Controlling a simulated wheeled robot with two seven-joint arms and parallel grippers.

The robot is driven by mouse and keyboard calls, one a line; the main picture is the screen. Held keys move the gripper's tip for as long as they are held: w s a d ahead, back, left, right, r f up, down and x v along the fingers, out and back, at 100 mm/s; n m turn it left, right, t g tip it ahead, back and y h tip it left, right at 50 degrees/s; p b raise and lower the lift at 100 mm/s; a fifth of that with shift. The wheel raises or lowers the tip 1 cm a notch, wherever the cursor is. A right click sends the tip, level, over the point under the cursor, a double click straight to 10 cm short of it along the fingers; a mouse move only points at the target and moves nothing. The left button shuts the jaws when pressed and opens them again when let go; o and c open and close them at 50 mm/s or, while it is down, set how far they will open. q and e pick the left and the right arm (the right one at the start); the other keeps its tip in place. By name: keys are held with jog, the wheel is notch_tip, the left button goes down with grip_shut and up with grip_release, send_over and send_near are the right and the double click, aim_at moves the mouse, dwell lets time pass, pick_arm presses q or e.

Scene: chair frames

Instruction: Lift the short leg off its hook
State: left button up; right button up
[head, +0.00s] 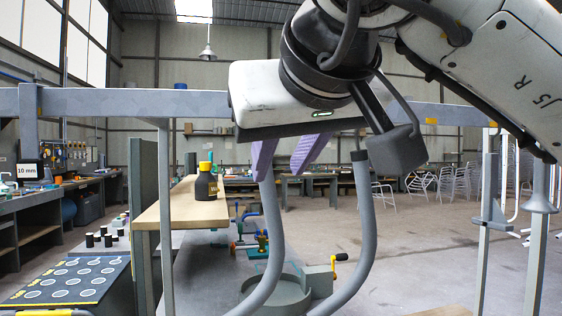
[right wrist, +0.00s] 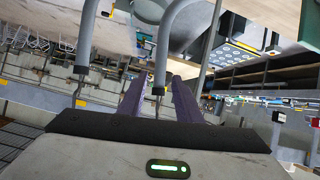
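Two curved grey tubes hang below the grey rail; one is the left tube (head: 270,220), the other the right tube (head: 364,200). I cannot tell which is the short leg. My right gripper (head: 286,160) points down in front of the rail, its purple fingers apart and nothing clearly held. The left tube's top is partly hidden by the fingers. In the right wrist view, the fingers (right wrist: 158,85) stand on either side of one tube's end (right wrist: 161,65) and its thin pin; contact is unclear. The other tube (right wrist: 85,40) is outside them. My left gripper is out of view.
The rail (head: 130,103) runs across the view. Straight grey legs (head: 483,260) and (head: 538,240) stand or hang at the right. A wooden bench (head: 175,215) carries a black bottle (head: 206,185) with a yellow cap. A dark mat with rings (head: 70,280) lies at lower left.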

aim_at(270, 188)
jog(key=b+x, duration=0.1)
jog(key=x, duration=0.6)
jog(key=shift+f, duration=0.2)
jog(key=shift+w, duration=0.1)
jog(key=c, duration=0.6)
grip_shut()
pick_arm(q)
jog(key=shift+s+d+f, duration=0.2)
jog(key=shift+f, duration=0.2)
pick_arm(e)
jog(key=shift+r, duration=0.1)
